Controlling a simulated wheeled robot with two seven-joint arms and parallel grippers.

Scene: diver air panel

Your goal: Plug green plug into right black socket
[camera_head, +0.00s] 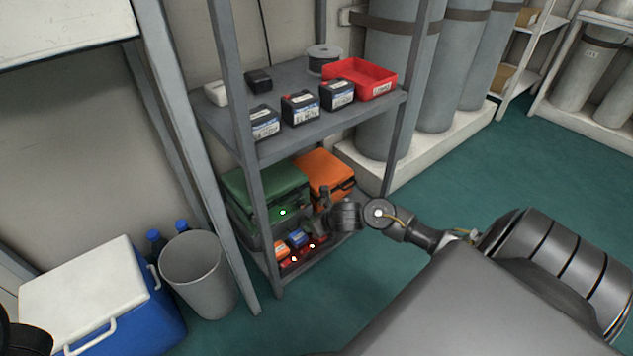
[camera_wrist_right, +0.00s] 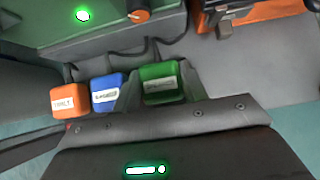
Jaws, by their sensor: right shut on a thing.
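A green plug (camera_wrist_right: 162,84) with a white label shows in the right wrist view, between the fingers of my right gripper (camera_wrist_right: 161,90), which is shut on it. In the head view my right gripper (camera_head: 322,205) is at the lower shelf, in front of the cases; the green plug is not clear there. A blue plug (camera_wrist_right: 108,93) and an orange plug (camera_wrist_right: 67,100) stand side by side just left of the green plug. The black sockets cannot be made out in either view.
A green case (camera_head: 262,185) with a lit green lamp and an orange case (camera_head: 328,170) stand on the lower shelf. A shelf post (camera_head: 240,120) and the upper shelf (camera_head: 300,138) bound the space. Dark cables (camera_wrist_right: 125,44) run behind the plugs. A bin (camera_head: 200,275) stands left.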

